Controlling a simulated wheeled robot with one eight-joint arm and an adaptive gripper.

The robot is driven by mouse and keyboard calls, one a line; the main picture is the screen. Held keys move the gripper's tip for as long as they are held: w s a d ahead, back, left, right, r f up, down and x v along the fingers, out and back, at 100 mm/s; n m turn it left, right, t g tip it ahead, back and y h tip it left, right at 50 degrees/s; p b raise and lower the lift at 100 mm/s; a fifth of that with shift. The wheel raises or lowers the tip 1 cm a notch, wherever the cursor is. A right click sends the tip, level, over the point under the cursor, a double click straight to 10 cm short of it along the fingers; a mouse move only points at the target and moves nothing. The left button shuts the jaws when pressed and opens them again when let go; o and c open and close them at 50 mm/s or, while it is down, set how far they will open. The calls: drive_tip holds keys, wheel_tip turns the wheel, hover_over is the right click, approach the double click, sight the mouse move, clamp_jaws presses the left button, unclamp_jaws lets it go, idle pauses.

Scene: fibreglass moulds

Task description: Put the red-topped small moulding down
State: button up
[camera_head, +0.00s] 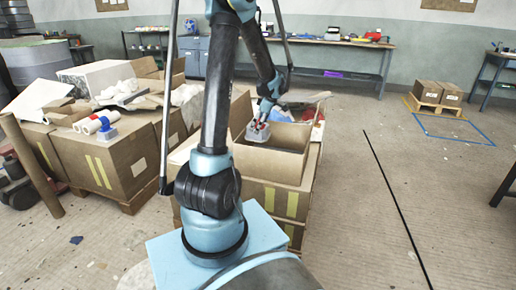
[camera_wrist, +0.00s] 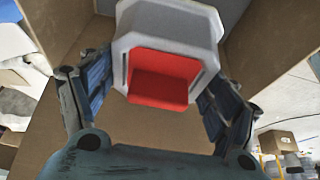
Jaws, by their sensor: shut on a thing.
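The small moulding (camera_wrist: 172,28) is a pale grey shell with a red recessed face (camera_wrist: 163,75). In the wrist view it sits between both fingers of my gripper (camera_wrist: 152,88), which is shut on its sides. I cannot tell how far the moulding is above the box floor.
The open box stands on other cartons (camera_head: 285,200). To the left, cartons (camera_head: 105,160) are piled with white scraps and rolls. A workbench (camera_head: 330,45) runs along the back wall. The floor on the right is mostly clear.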

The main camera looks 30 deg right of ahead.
sight(267, 128)
wheel_tip(267, 128, down, 12)
drive_tip(key=shift+r, duration=0.1)
idle(0.5)
drive_tip(key=o, duration=1.2)
drive_tip(key=v, duration=1.2)
